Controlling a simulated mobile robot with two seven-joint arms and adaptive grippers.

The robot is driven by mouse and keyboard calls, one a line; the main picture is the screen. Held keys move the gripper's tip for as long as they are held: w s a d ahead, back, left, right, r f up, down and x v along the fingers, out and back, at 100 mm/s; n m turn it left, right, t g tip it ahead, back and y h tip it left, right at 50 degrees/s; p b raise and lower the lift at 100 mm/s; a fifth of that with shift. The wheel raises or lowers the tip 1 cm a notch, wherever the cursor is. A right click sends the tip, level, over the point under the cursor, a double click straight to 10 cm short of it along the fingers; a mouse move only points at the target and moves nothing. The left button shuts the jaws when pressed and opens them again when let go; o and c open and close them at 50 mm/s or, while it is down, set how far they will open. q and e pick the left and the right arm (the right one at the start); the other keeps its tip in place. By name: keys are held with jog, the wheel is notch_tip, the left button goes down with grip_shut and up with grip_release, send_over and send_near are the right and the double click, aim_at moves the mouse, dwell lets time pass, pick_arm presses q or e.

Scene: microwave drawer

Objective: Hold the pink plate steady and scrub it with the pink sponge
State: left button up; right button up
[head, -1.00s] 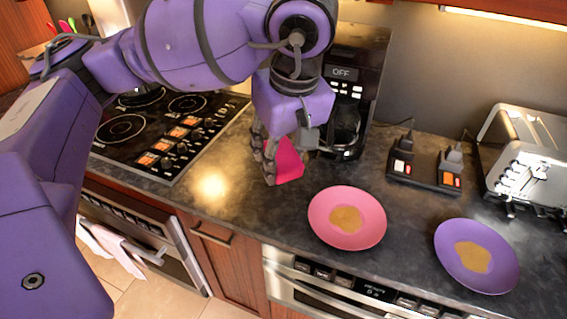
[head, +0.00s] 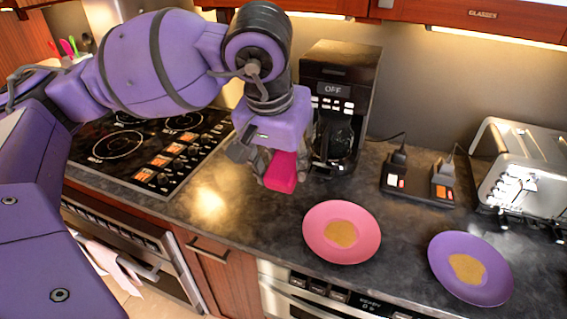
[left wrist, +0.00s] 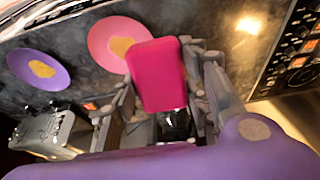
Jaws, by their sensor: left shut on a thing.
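The pink plate (head: 361,247) lies on the dark countertop near its front edge, with a brown stain (head: 341,233) in its middle. It also shows in the left wrist view (left wrist: 100,36). My left gripper (head: 268,168) is shut on the pink sponge (head: 284,172), which sticks out between its fingers. The sponge fills the middle of the left wrist view (left wrist: 157,75) and overlaps part of the plate there. In the head view the sponge is up and left of the plate, apart from it. My right gripper is not in view.
A purple plate (head: 497,285) with a brown stain lies right of the pink plate. A coffee maker (head: 342,75) stands behind my left gripper. A power strip (head: 415,187) and a toaster (head: 520,165) stand at the back right. A stovetop (head: 120,146) is at the left.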

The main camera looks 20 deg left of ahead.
pick_arm(q)
jog(key=shift+w+f, duration=0.1)
jog(key=shift+f, duration=0.15)
jog(key=w+d+f+g, duration=0.1)
jog(key=w+d+f, duration=0.4)
jog(key=f, duration=0.3)
jog(key=w+d+f+g, duration=0.2)
jog(key=w+d+f, duration=0.3)
jog(key=f, duration=0.3)
jog(key=shift+d+f+g, duration=0.25)
jog(key=shift+d+g, duration=0.05)
jog(key=shift+d, duration=0.6)
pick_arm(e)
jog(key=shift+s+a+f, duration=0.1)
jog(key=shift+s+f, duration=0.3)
pick_arm(q)
jog(key=shift+d, duration=0.1)
